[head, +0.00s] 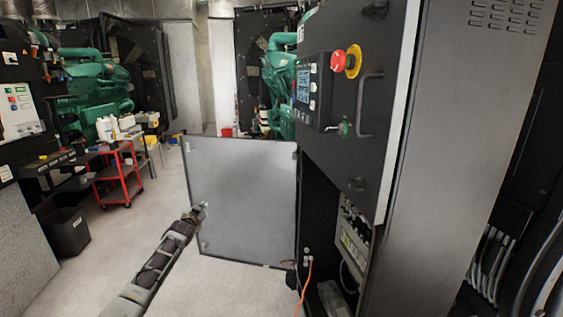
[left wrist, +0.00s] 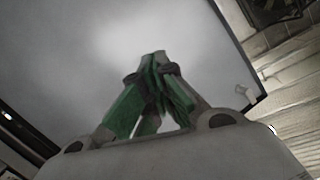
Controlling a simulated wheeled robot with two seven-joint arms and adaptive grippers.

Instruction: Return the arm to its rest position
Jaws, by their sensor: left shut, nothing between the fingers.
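My left arm comes in from the bottom left of the head view. My left gripper (head: 196,214) is at the left edge of an open grey cabinet door (head: 243,190), low on the panel. In the left wrist view the left gripper's fingers (left wrist: 157,62) are closed together with nothing between them. The grey door panel (left wrist: 75,60) fills most of that view behind the fingertips. I cannot tell whether the fingertips touch the panel. My right gripper is not in view.
The control cabinet (head: 345,110) stands on the right, with a red emergency stop button (head: 338,61) and its lower compartment open. An orange cable (head: 306,285) hangs there. A red cart (head: 118,178) and black bin (head: 66,231) stand at left. The floor between is clear.

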